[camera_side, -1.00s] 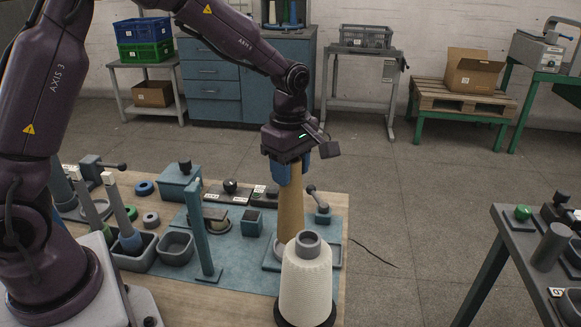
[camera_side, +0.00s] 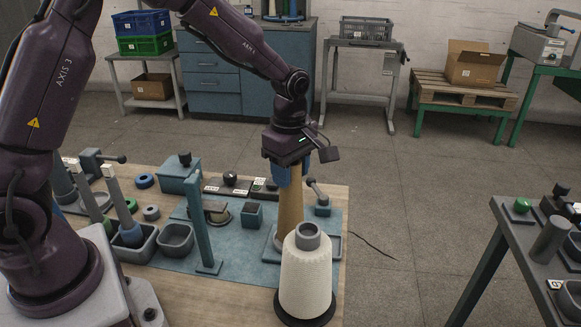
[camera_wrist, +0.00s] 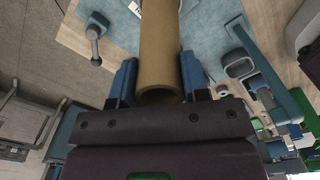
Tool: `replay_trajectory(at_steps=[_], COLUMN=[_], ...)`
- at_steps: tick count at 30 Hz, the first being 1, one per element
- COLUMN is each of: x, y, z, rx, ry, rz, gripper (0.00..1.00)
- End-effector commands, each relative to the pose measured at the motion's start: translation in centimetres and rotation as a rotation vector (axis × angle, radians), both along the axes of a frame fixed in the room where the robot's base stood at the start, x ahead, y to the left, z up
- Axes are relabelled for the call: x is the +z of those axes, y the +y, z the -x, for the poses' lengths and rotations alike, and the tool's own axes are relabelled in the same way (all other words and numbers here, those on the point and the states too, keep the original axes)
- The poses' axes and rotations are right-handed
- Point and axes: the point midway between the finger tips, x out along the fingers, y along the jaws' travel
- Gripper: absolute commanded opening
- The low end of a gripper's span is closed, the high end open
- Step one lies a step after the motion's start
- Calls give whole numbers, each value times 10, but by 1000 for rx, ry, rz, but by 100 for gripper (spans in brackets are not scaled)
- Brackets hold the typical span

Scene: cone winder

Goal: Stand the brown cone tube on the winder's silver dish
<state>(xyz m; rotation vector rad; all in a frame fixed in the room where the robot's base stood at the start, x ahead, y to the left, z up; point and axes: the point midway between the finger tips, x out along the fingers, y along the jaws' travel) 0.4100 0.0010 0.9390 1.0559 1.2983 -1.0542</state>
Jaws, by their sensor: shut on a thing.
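The brown cone tube (camera_side: 290,207) is upright in my gripper (camera_side: 290,172), held near its top between blue fingers. In the side view its lower end is over or at the winder's silver dish (camera_side: 336,251), partly hidden behind the white yarn cone. I cannot tell whether the base touches the dish. In the wrist view the tube (camera_wrist: 160,50) runs up the picture between the two blue fingers of my gripper (camera_wrist: 158,85), its open top end nearest me. The dish is not clear there.
The white yarn cone (camera_side: 306,275) stands close in front of the tube. A teal post (camera_side: 200,225) and grey bins (camera_side: 175,240) stand to the left on the blue mat. A lever with a ball knob (camera_side: 316,188) rises behind the dish. Another table (camera_side: 545,250) is at the right.

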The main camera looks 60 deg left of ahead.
Motion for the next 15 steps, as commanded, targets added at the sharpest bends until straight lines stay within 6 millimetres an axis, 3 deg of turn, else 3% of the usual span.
replay_trajectory(at_steps=[15], x=[-6], y=[1], z=[0], rx=[1], ry=[0], rz=[-1], gripper=[21])
